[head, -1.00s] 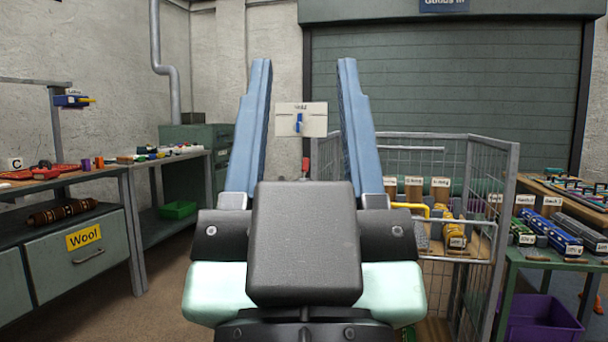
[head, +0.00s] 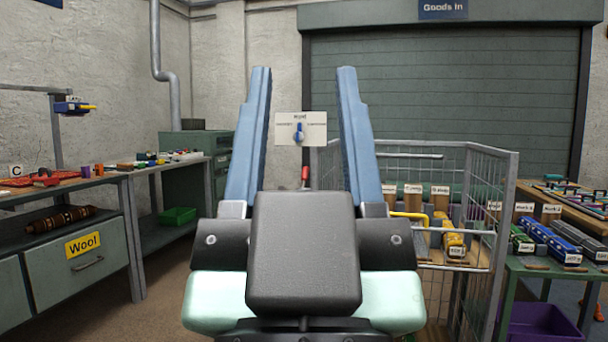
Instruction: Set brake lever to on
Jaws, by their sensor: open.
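My gripper (head: 305,75) is raised in the middle of the head view, its two blue fingers spread wide apart with nothing between them. A small red-ended lever (head: 305,174) shows low between the fingers, beside the left side of a wire cage trolley (head: 515,190). It may be the brake lever, but no label on it can be read. Its lower part is hidden behind my gripper. Above it, a white wall panel (head: 315,126) with a blue knob (head: 299,132) shows between the fingers, farther back. The gripper appears apart from both.
A green table (head: 560,268) with labelled items and a purple crate (head: 542,322) beneath is at the right. Bare floor (head: 170,290) shows left of my gripper.

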